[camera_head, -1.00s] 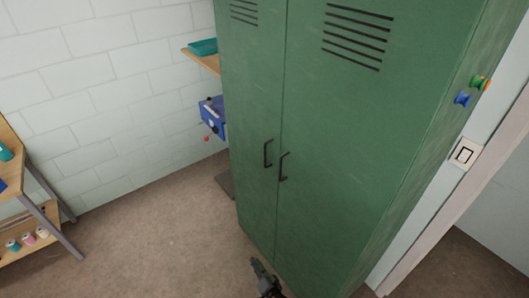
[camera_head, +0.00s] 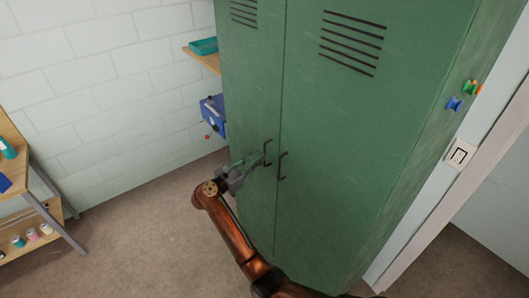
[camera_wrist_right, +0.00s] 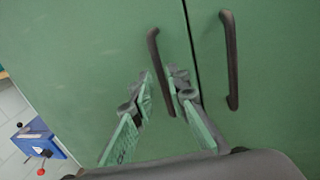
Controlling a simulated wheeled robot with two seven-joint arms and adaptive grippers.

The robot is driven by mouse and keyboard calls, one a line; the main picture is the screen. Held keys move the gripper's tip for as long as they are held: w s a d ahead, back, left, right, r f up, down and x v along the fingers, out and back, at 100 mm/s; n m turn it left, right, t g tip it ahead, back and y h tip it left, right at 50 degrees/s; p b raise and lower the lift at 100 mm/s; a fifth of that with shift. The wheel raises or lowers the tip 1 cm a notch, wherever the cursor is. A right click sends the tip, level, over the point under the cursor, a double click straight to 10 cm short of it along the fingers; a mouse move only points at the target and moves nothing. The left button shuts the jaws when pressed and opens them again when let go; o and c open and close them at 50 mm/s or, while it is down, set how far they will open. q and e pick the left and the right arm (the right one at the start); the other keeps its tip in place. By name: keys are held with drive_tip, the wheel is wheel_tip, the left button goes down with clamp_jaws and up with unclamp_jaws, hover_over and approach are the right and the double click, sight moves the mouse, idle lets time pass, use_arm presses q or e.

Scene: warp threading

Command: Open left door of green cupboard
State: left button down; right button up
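The green cupboard has a left door (camera_head: 250,90) and a right door (camera_head: 335,120), both shut. The left door's dark bar handle (camera_head: 267,150) is upright near the middle seam; it also shows in the right wrist view (camera_wrist_right: 156,52). My right gripper (camera_head: 258,159) is at this handle. In the right wrist view its two fingers (camera_wrist_right: 163,78) are apart, with the lower part of the handle between them. I cannot tell whether either finger touches it. My left gripper is not in view.
The right door's handle (camera_head: 282,166) is close beside, just right of the seam. A blue box-like device (camera_head: 213,115) and a shelf with a teal tray (camera_head: 204,46) are left of the cupboard. A wooden rack (camera_head: 30,205) stands far left. Floor between is clear.

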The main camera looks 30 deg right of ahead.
sight(264, 164)
drive_tip(key=shift+x, duration=2.3)
drive_tip(key=shift+c, duration=0.2)
clamp_jaws()
